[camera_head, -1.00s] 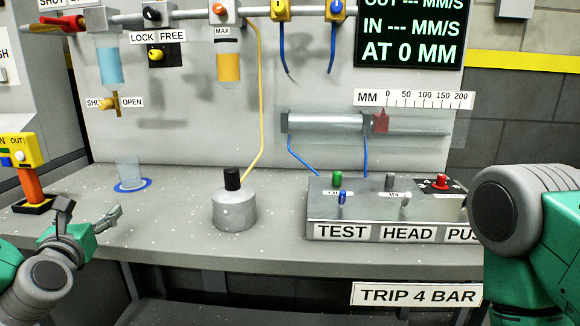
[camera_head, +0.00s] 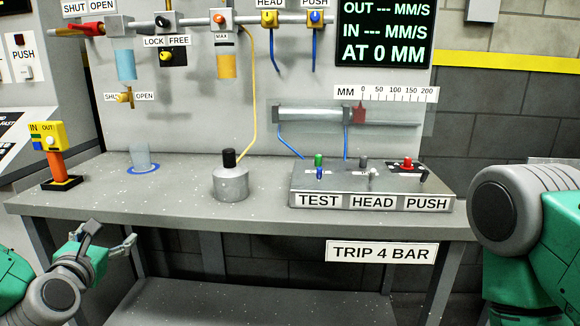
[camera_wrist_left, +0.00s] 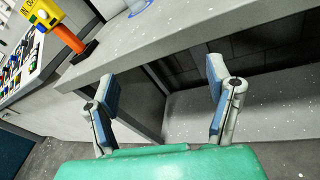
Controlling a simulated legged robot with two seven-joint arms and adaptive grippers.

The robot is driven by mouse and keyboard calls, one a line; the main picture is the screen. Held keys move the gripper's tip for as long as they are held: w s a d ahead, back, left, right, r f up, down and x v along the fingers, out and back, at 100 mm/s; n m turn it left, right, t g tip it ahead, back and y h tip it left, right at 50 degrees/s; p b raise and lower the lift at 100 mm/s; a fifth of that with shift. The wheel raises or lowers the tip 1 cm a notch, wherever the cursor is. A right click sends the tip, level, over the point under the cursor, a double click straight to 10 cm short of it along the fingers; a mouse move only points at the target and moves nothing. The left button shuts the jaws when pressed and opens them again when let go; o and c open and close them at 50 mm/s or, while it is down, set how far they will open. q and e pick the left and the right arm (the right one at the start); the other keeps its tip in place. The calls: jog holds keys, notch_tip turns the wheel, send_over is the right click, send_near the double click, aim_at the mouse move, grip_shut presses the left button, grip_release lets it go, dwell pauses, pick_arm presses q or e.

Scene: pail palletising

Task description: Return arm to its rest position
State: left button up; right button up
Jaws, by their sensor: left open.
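My left gripper (camera_head: 110,242) is at the lower left in the head view, just in front of and below the bench's front edge. It is empty, and its two fingers stand apart. In the left wrist view the same gripper (camera_wrist_left: 160,95) shows two blue-padded fingers spread wide, with the bench edge and the open space under it beyond them. My right arm (camera_head: 520,215) shows only as a grey and green joint at the right edge; its gripper is out of view.
The grey bench (camera_head: 110,195) carries a yellow-and-orange push-button post (camera_head: 52,155), a clear cup (camera_head: 142,158) on a blue ring, a grey cylinder with black top (camera_head: 230,180) and a switch box (camera_head: 370,185). A lower shelf (camera_head: 250,305) lies beneath. Floor space in front is clear.

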pick_arm(q)
jog(key=s+d+f+m+g+h+p, duration=0.1)
jog(key=s+d+f+m+g, duration=0.2)
jog(key=s+f+m, duration=0.25)
jog(key=s+d+f+m+g+h, duration=0.1)
jog(key=s+d+f+m+g, duration=0.2)
jog(key=f+m, duration=0.4)
jog(key=s+d+f+m+g+h+p, duration=0.1)
jog(key=s+d+f+m+g+h, duration=0.1)
jog(key=s+d+f+m, duration=0.3)
jog(key=s+f+m+g+p, duration=0.1)
jog(key=s+f+m+g, duration=0.3)
jog(key=s+m, duration=0.5)
jog(key=s+a+f+m+g+y, duration=0.1)
jog(key=s+f+m+g, duration=0.2)
jog(key=s, duration=1.1)
notch_tip(320, 180, down, 3)
jog(key=m, duration=0.5)
jog(key=shift+a+m+g+p, duration=0.3)
jog(key=shift+m+g+p, duration=0.05)
jog(key=shift+g, duration=0.05)
